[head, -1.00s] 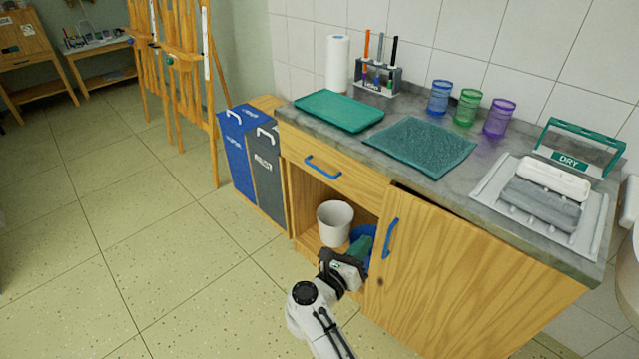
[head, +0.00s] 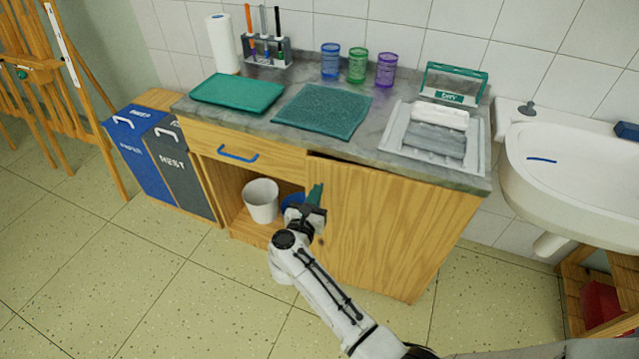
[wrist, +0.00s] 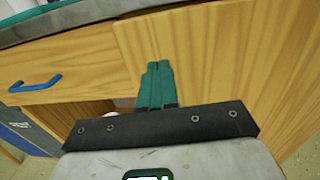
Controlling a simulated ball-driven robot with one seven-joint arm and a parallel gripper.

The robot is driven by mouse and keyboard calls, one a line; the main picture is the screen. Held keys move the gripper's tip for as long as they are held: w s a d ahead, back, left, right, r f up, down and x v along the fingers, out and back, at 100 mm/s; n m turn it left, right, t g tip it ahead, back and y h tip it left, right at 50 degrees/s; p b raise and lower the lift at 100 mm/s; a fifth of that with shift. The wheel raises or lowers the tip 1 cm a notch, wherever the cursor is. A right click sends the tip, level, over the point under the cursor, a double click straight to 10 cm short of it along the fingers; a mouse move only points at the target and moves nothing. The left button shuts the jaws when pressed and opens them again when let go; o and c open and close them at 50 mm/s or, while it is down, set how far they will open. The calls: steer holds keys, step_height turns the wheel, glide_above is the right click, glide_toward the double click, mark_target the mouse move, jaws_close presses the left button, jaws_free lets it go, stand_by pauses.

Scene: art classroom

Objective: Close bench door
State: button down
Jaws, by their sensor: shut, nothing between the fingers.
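The bench door (head: 385,225) is the wooden panel under the right part of the worktop. A thin dark gap shows along its top left edge, so it looks slightly ajar. In the wrist view, the door (wrist: 245,70) fills the right side. My gripper (head: 317,192) is at the door's left edge, with its green fingers shut and empty. In the wrist view, the fingers (wrist: 157,72) point up at the edge between door and drawer front. I cannot tell whether they touch the door. The door's blue handle is hidden behind my gripper.
An open compartment left of the door holds a white bin (head: 262,202) and a partly hidden blue bin (head: 292,201). Above it is a drawer with a blue handle (head: 238,154). Recycling bins (head: 150,155) stand left, a sink (head: 560,165) right. Floor in front is clear.

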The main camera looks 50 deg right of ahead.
mark_target(323, 177)
steer(key=shift+x, duration=2)
steer(key=shift+w+d+f+b, duration=0.15)
steer(key=shift+d+b, duration=0.15)
steer(key=shift+b, duration=0.15)
steer(key=d+b, duration=0.1)
steer(key=w+d+m+g+b, duration=0.1)
steer(key=b, duration=0.1)
steer(key=shift+w+d+f+h, duration=0.1)
steer(key=shift+w+d+h, duration=0.1)
steer(key=shift+d+h, duration=0.1)
steer(key=shift+w+d+g, duration=0.15)
steer(key=shift+d+g, duration=0.1)
steer(key=shift+g, duration=0.15)
steer(key=shift+r, duration=0.4)
